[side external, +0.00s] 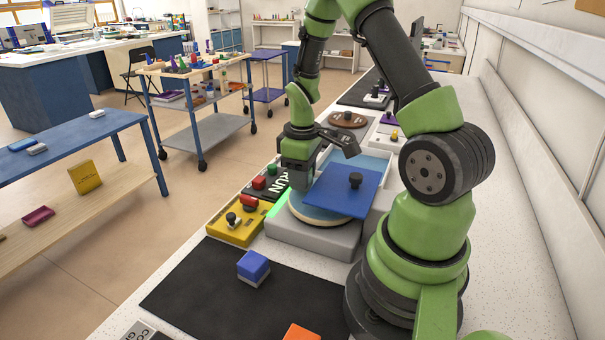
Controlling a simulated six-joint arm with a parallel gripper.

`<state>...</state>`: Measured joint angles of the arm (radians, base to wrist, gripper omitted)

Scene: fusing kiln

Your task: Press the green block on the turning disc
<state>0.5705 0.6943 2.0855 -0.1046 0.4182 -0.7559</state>
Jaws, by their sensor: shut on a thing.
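The turning disc (300,213) is round, pale with a blue rim, on a grey base. A flat blue plate (340,204) with a black knob (355,180) covers much of the disc in this view. My gripper (302,190) points down at the plate's left edge and appears shut on it; the contact is small and partly hidden. I see no green block on the visible part of the disc. The plate and gripper hide the rest of it. A green button (273,169) and a red button (259,183) sit on a black RUN panel (277,184).
A yellow box (222,231) with red and black knobs stands left of the base. A blue block (253,267) lies on a black mat (205,285) in front. An open pale-blue tray (375,157) stands behind the plate. My arm's base is close on the right.

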